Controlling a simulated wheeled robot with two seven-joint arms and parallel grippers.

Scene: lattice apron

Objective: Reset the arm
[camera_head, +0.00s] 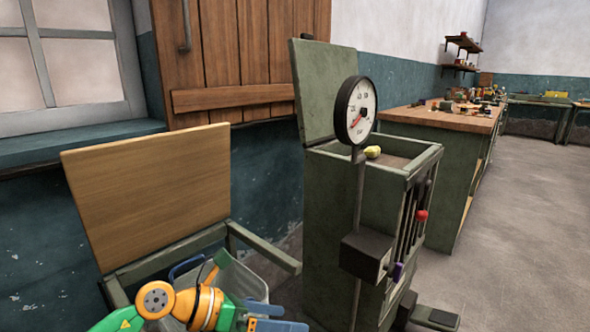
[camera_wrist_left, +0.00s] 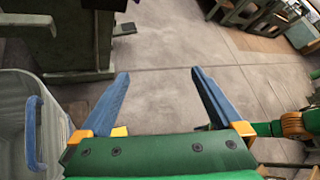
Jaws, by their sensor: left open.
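My left arm, green and orange, comes in at the bottom left of the head view. My left gripper (camera_head: 284,316) is low at the bottom edge there, its blue fingers pointing right. In the left wrist view the left gripper (camera_wrist_left: 160,73) is open, with its two blue fingers wide apart and only bare floor between them. It holds nothing. The right gripper does not show clearly; a green and orange arm part is at the right edge of the wrist view.
A grey bin (camera_head: 245,278) with a blue handle stands close by the left gripper; the bin also shows in the wrist view (camera_wrist_left: 14,115). A green cabinet (camera_head: 325,235) with a dial gauge (camera_head: 357,110) and levers stands ahead. A wooden-topped bench (camera_head: 440,118) is beyond.

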